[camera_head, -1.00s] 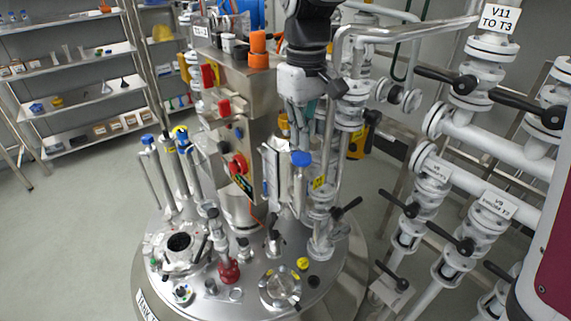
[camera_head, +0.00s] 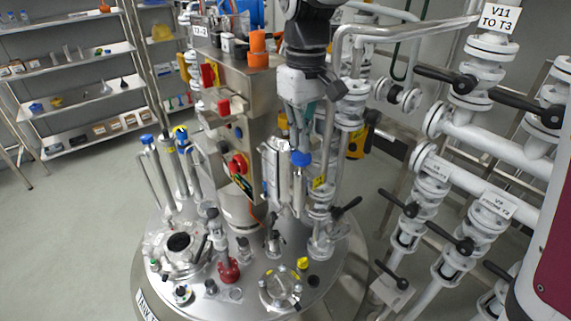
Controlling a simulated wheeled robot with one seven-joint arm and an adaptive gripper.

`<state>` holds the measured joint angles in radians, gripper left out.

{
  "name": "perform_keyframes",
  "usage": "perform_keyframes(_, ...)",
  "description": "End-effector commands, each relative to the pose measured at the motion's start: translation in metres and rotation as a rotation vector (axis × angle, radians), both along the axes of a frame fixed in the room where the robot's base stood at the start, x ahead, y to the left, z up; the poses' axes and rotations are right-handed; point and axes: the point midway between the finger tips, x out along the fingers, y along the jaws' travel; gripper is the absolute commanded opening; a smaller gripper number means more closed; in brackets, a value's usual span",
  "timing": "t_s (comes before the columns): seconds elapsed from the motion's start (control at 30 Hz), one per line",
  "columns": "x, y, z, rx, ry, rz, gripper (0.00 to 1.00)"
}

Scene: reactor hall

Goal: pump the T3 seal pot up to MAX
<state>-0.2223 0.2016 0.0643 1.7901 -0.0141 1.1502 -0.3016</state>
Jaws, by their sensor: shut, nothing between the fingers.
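The T3 tank (camera_head: 330,275) is a round steel vessel with many fittings on its lid. On its right side stands a slim upright steel cylinder with a blue cap (camera_head: 301,158), beside a flat pale upright piece (camera_head: 270,172). These look like the seal pot and its pump, but I cannot read a MAX mark or a level. My gripper (camera_head: 300,142) points down just above the blue cap, shut and empty. Its fingertips are small here, and I cannot tell whether they touch the cap.
White pipes with black-handled valves (camera_head: 465,85) fill the right side. Shelves (camera_head: 70,80) stand at the back left, with clear floor (camera_head: 80,220) before them.

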Motion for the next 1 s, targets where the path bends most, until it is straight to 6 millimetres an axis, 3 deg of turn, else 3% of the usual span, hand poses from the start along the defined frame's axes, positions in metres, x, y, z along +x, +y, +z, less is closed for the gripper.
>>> perform_keyframes(0.47,0.0,0.0,-0.001,0.0,0.0,0.0,0.0)
perform_keyframes(1.0,0.0,0.0,-0.025,-0.001,0.001,0.0,0.0)
